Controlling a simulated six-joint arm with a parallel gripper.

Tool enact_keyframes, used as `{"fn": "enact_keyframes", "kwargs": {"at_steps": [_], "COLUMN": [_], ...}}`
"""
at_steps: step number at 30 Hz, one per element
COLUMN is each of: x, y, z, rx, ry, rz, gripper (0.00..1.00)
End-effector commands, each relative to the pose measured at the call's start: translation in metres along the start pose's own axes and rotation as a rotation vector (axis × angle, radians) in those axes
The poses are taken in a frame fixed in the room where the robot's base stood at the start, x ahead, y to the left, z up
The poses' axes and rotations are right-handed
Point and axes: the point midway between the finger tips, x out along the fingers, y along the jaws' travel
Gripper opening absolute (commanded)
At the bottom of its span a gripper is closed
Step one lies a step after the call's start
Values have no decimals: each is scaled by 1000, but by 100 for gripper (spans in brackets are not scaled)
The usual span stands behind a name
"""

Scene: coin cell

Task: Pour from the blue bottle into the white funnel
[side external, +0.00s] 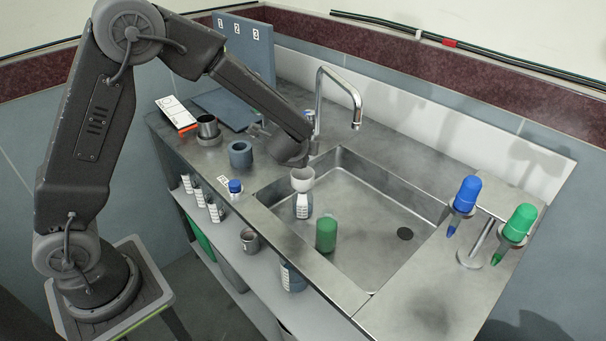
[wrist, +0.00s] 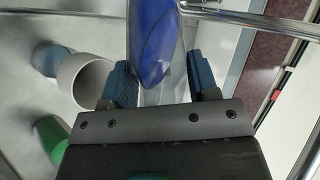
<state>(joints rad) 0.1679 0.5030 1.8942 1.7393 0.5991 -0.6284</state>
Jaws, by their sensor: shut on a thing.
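My gripper (wrist: 163,85) is shut on a blue bottle (wrist: 155,40), whose tapered end shows between the fingers in the wrist view. In the side view my arm's end hangs over the sink's near left side and hides the fingers and most of what they hold. A small bit of blue shows beside the arm there. The white funnel (side external: 302,181) sits on top of a labelled bottle (side external: 303,206) just below the arm's end. In the wrist view the funnel's open mouth (wrist: 85,80) is left of the fingers. I cannot tell any flow.
A blue (side external: 467,193) and a green (side external: 520,222) container hang in holders at the right. The faucet (side external: 355,105) arches behind the arm. Grey cups (side external: 240,154) and a blue-capped vial (side external: 235,187) line the left counter.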

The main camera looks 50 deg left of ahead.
Motion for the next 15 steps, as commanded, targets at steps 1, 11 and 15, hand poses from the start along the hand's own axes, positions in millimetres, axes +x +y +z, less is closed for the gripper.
{"fn": "enact_keyframes", "kwargs": {"at_steps": [1, 11, 15], "x": [0, 0, -1], "y": [0, -1, -1], "z": [0, 0, 0], "rx": [2, 9, 12], "ry": [-1, -5, -7], "rz": [-4, -21, -29], "gripper": [26, 26, 26]}}
